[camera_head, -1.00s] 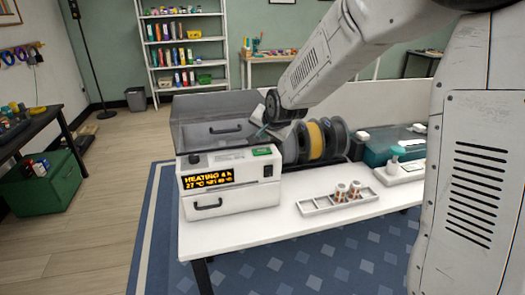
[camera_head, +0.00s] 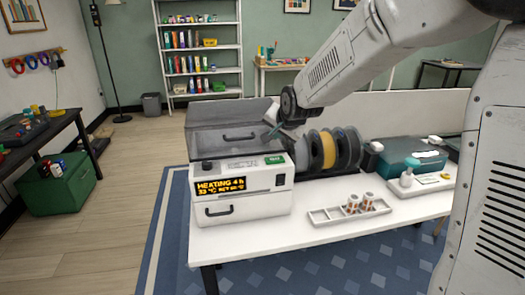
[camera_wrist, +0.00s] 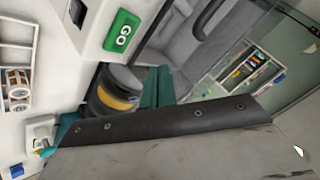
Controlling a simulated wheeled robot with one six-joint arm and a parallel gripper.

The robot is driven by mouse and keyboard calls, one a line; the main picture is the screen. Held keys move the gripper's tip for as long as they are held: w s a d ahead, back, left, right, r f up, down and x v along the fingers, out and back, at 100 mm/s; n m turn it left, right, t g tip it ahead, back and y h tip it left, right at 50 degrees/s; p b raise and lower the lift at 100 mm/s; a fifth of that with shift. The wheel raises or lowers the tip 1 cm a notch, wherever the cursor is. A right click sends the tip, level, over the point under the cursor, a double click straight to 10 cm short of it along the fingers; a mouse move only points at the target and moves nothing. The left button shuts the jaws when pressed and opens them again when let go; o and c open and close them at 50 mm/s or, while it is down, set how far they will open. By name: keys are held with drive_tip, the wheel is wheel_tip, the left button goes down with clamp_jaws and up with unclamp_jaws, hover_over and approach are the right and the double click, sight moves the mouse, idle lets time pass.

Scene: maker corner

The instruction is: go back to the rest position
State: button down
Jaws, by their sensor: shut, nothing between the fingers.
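My gripper shows as teal fingertips (camera_head: 274,131) in the head view, just above the right part of the white filament dryer (camera_head: 250,205). The wrist view shows the teal fingers (camera_wrist: 157,88) together and empty. The dryer's grey see-through lid (camera_head: 215,125) stands raised at its back. The dryer's orange display (camera_head: 220,187) reads HEATING 4 h. The green GO button (camera_head: 274,161) also shows in the wrist view (camera_wrist: 122,31). My arm hides part of the lid's right side.
Filament spools (camera_head: 328,150), one yellow, stand right of the dryer. A divided tray (camera_head: 325,215) holding small copper-coloured parts lies on the white table (camera_head: 300,240). Open floor (camera_head: 125,190) lies left of the table.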

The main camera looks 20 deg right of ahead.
drive_tip(key=shift+s+f+n, duration=0.25)
drive_tip(key=shift+f+n, duration=0.05)
drive_tip(key=s+d+r+n+g, duration=0.1)
drive_tip(key=s+n+g, duration=0.3)
drive_tip(key=s, duration=1.7)
drive_tip(key=s+d+r+n+g, duration=0.2)
drive_tip(key=s+n+g, duration=0.1)
drive_tip(key=s, duration=1.7)
drive_tip(key=shift+s+d+r+n+g, duration=0.15)
drive_tip(key=shift+s+r+n+g, duration=0.05)
drive_tip(key=shift+s+n+g, duration=0.2)
